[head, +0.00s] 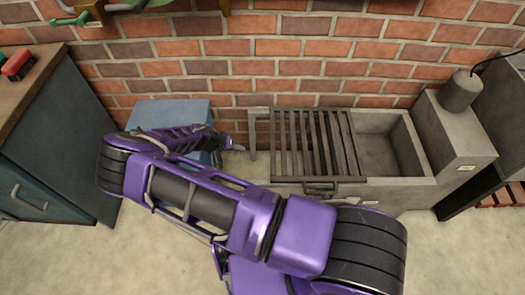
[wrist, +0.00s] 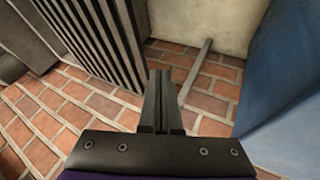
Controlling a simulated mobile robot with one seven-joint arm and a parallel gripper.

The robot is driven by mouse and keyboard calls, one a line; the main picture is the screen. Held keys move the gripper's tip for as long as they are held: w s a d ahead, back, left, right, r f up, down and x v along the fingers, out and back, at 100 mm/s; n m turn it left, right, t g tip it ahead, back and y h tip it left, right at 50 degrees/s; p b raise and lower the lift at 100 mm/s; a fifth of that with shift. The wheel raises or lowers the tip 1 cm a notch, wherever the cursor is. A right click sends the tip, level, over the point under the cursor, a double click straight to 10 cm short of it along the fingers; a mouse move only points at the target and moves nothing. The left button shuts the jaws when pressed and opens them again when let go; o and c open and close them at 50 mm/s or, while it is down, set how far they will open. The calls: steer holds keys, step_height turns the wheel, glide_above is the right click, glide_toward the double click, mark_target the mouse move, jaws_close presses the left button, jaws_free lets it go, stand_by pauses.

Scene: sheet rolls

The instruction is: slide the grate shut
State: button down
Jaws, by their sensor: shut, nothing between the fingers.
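The grate (head: 312,143) is a dark slatted panel lying over the left and middle part of a grey concrete trough (head: 410,193). The trough's right part is uncovered, so its hollow inside shows. A handle (head: 320,187) sits on the grate's front edge. My gripper (head: 240,147) is just left of the grate, its fingers pointing toward it, apparently not touching it. In the wrist view my gripper (wrist: 160,85) is shut and empty, with the grate's slats (wrist: 95,40) to its upper left. My arm hides some of the floor in front of the trough.
A blue box (head: 178,113) stands left of the trough, close beside my gripper; it also shows at the right of the wrist view (wrist: 285,85). A brick wall (head: 300,50) is behind. A grey block with a cylinder (head: 460,92) stands right. A dark cabinet (head: 55,150) is left.

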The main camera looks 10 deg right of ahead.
steer(key=w+d+f+b, duration=0.1)
steer(key=d+f, duration=0.7)
steer(key=d, duration=0.1)
steer(key=shift+w+d+f, duration=0.25)
steer(key=shift+d+f, duration=0.1)
steer(key=shift+f, duration=0.05)
steer(key=shift+d, duration=0.15)
